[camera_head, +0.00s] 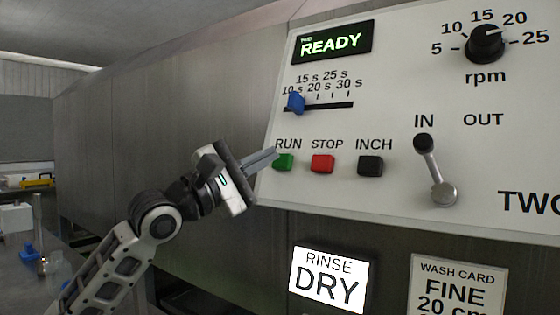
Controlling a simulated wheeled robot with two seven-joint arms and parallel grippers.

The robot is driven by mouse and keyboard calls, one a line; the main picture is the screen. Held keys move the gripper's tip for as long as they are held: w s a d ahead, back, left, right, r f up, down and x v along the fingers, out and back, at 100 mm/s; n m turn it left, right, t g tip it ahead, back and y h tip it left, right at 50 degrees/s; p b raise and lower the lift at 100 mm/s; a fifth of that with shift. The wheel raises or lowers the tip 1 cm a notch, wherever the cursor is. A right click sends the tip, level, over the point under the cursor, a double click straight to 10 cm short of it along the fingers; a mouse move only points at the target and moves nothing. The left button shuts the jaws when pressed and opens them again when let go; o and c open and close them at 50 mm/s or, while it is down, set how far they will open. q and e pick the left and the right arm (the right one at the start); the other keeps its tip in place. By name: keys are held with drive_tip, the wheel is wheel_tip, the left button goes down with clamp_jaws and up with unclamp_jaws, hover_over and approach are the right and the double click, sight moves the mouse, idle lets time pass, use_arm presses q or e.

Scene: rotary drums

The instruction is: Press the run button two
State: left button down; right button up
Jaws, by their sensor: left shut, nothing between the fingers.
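The green RUN button (284,162) is at the lower left of the white control panel (400,190), which is marked TWO at its right. My left gripper (274,153) is shut and empty. Its fingertips are just at the upper left of the green button in the picture; I cannot tell whether they touch it. The display (331,42) above reads READY in green. My right gripper is not in view.
Beside RUN are a red STOP button (322,163) and a black INCH button (370,165). A blue slider (296,103), an rpm knob (486,44) and an IN/OUT lever (434,170) are also on the panel. A RINSE DRY sign (329,280) is below.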

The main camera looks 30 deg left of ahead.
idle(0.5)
use_arm(q)
drive_tip(key=shift+w+f+p, duration=0.15)
drive_tip(key=shift+w+p, duration=0.2)
drive_tip(key=shift+w, duration=0.1)
